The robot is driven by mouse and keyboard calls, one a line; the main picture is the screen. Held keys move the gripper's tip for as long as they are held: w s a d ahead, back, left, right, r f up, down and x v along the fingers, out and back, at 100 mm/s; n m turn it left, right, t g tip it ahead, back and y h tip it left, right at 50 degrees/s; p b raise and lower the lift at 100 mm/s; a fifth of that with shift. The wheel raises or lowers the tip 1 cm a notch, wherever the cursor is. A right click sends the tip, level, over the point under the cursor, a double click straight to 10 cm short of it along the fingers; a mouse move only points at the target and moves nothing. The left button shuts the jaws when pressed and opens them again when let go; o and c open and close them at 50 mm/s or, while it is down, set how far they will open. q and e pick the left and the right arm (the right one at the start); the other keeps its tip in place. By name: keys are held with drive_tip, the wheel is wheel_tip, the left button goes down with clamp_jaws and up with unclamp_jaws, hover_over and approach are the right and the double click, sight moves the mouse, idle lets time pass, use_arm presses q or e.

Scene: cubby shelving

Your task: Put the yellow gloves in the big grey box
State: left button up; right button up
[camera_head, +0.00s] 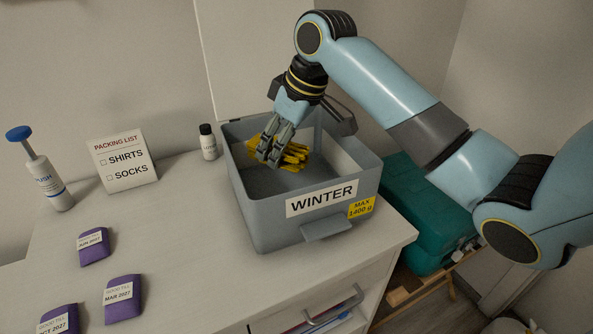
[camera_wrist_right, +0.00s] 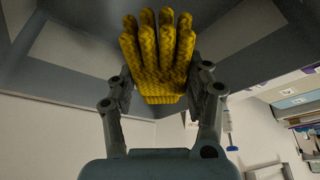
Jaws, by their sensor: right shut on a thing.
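The yellow gloves (camera_head: 290,155) are in my right gripper (camera_head: 270,150), over the inside of the big grey box (camera_head: 262,225) labelled WINTER. In the right wrist view the gloves (camera_wrist_right: 160,55) show knitted fingers pointing away from the gripper, with the cuff between the two fingers of my right gripper (camera_wrist_right: 163,92). My right gripper is shut on the gloves. In the head view the gloves appear within the box's opening, near its back left; whether they touch the floor of the box I cannot tell. My left gripper is not in view.
Several purple pouches (camera_head: 93,246) lie at the front left. A teal case (camera_head: 425,220) is right of the cabinet.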

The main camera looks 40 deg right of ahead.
sight(282, 164)
drive_tip(key=shift+s+d+r+n+p, duration=0.2)
drive_tip(key=shift+r+n+p, duration=0.35)
drive_tip(key=shift+p, duration=1)
wheel_tip(282, 164, down, 6)
drive_tip(key=shift+r, duration=0.1)
wheel_tip(282, 164, down, 4)
drive_tip(key=shift+f, duration=0.15)
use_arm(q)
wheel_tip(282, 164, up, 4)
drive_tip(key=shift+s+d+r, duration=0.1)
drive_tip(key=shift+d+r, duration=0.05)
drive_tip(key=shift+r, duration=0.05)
use_arm(e)
drive_tip(key=o, duration=1.2)
drive_tip(key=shift+f, duration=0.1)
drive_tip(key=shift+c, duration=0.2)
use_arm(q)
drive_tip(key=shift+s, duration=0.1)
